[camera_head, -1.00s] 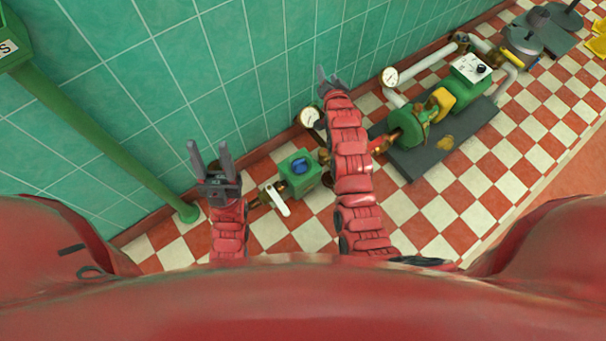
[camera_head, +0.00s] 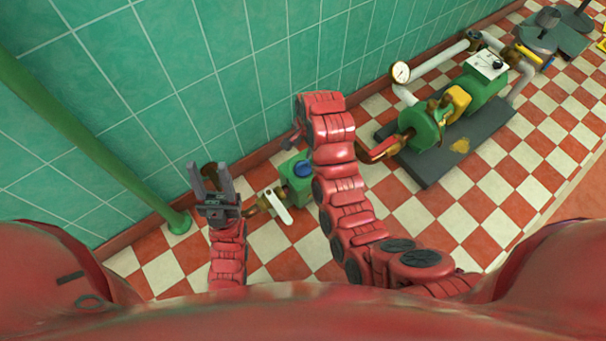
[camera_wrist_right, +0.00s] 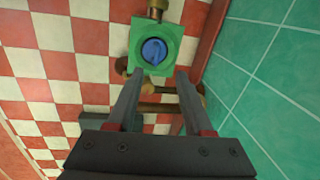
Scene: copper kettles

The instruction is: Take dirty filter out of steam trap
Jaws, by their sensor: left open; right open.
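The steam trap (camera_head: 290,183) is a green box on the pipe by the wall, with a round blue part (camera_head: 304,170) in its top; I cannot tell whether this is the filter. In the right wrist view the trap (camera_wrist_right: 138,62) and its blue part (camera_wrist_right: 154,51) lie just beyond the fingertips. My right gripper (camera_wrist_right: 157,73) is open and empty, pointing at the trap from above. In the head view the right arm partly covers the trap and gripper (camera_head: 291,140). My left gripper (camera_head: 208,168) is open and empty, left of the trap.
A white-handled valve (camera_head: 279,206) sits on the pipe left of the trap. A green pump (camera_head: 423,127) stands on a dark base (camera_head: 436,172) to the right, with a gauge (camera_head: 400,72) behind. A green post (camera_head: 100,150) stands left. Checkered floor (camera_head: 440,213) lies free in front.

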